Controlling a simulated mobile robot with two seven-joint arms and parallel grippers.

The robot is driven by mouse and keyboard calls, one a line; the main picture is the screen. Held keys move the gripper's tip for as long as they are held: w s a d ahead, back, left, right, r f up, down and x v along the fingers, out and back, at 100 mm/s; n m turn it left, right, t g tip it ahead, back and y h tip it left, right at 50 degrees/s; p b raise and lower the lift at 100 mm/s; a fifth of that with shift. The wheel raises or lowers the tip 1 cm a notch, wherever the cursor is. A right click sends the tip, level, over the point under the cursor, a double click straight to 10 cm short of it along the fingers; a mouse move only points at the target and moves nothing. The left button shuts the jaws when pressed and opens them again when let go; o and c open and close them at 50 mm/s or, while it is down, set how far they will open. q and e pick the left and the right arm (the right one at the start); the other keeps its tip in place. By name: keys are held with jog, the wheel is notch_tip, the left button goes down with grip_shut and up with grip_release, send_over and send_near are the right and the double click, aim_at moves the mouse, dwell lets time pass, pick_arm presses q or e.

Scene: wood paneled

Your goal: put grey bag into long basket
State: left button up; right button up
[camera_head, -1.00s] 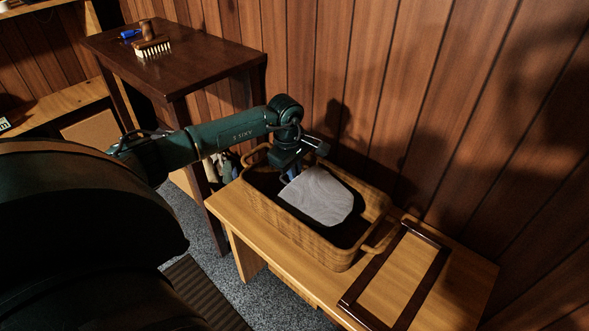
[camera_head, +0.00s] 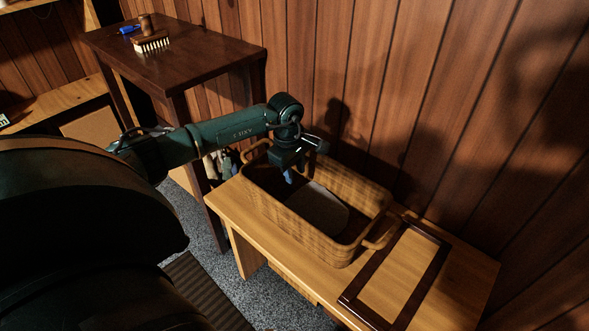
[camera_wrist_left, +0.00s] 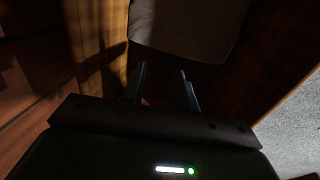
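The long basket (camera_head: 310,238) is a woven brown basket with a handle at each end, standing on the light wooden table. The grey bag (camera_head: 318,207) lies inside it, low down, partly hidden by the near wall. My left gripper (camera_head: 298,178) is above the left part of the basket, pointing down. In the left wrist view its two fingers (camera_wrist_left: 162,85) stand apart with nothing between them, and the grey bag (camera_wrist_left: 188,25) lies beyond the fingertips. My right gripper is not in view.
A dark picture frame (camera_head: 397,275) lies on the light table (camera_head: 465,283) right of the basket. A dark table (camera_head: 195,55) at the back left holds a brush (camera_head: 152,42), a small brown item and a blue item. A panelled wall stands close behind.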

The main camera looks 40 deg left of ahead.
pick_arm(q)
notch_tip(320, 180, up, 13)
jog(key=s+p, duration=0.1)
jog(key=p, duration=0.1)
jog(key=shift+s+p, duration=0.4)
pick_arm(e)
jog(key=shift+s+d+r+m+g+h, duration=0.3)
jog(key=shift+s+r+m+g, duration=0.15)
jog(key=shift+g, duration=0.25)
pick_arm(q)
jog(key=shift+a, duration=0.2)
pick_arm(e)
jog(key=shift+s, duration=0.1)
